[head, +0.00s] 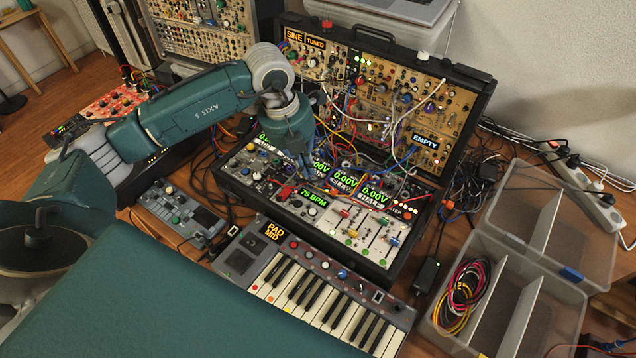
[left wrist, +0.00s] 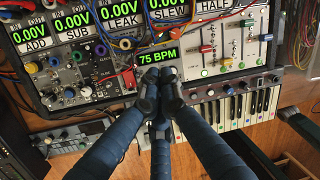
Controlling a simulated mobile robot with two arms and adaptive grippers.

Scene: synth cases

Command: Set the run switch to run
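The synth case (head: 232,190) stands open on the wooden table, with a lower panel of modules and a raised lid panel. A green "75 BPM" display (head: 313,200) sits in the lower panel; it also shows in the left wrist view (left wrist: 158,57). A small red part (head: 286,191) is just left of this display. I cannot make out the run switch or its position; the fingers may cover it. My left gripper (head: 306,176) is over the lower panel near the display. In the left wrist view its fingertips (left wrist: 160,76) are together, just below the display, with nothing visible between them. My right gripper is out of view.
Patch cables (head: 345,150) hang across the case above the gripper. A keyboard (head: 318,290) lies in front, and a small grey device (head: 180,212) lies to the left. A clear divided box (head: 500,290) with coiled cables and a power strip (head: 597,205) are at right.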

